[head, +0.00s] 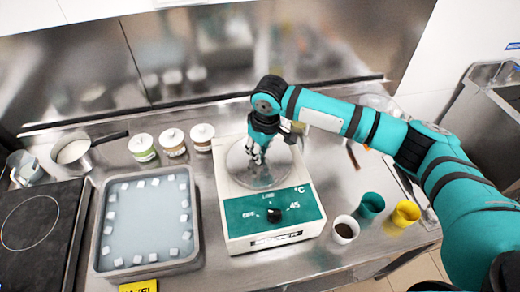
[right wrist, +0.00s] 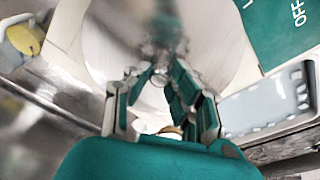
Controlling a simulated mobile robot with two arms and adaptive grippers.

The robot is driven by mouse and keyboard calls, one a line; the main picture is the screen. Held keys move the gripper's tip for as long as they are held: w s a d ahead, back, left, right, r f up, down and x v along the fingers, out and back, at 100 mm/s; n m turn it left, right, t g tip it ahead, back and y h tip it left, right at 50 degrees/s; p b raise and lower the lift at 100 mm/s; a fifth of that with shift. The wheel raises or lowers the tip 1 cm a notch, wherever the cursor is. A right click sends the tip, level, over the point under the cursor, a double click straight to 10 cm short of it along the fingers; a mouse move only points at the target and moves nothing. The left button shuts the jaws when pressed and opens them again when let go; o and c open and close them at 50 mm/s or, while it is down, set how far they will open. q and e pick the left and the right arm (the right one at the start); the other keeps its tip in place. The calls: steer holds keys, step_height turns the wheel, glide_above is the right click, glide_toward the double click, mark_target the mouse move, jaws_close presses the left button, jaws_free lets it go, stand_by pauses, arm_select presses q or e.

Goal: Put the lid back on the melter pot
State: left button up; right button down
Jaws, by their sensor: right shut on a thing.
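The melter (head: 240,244) is a white box with a teal front panel and a dial, in the middle of the counter. The round metal lid (head: 238,166) is over its top and hides the pot opening. I cannot tell whether the lid rests fully on the pot or is slightly above it. My right gripper (head: 257,158) points down over the lid and is shut on its small knob. In the right wrist view the fingertips (right wrist: 160,76) close on the knob at the centre of the shiny lid (right wrist: 212,40). My left gripper is not in view.
Left of the melter is a grey tray (head: 187,262) of water with several white cubes. Three lidded tubs (head: 173,142) stand behind it. A saucepan (head: 75,153) and a black hob (head: 62,240) are farther left. White, teal and yellow cups (head: 404,214) stand at right.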

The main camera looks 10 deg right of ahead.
steer(key=shift+f+p, duration=0.15)
steer(key=shift+p, duration=0.85)
stand_by(0.8)
stand_by(0.4)
steer(key=c, duration=0.6)
jaws_free()
step_height(320, 180, up, 3)
steer(key=p, duration=0.2)
steer(key=shift+f+p, duration=0.15)
steer(key=shift+p, duration=0.2)
steer(key=shift+r, duration=2.1)
steer(key=shift+c, duration=0.2)
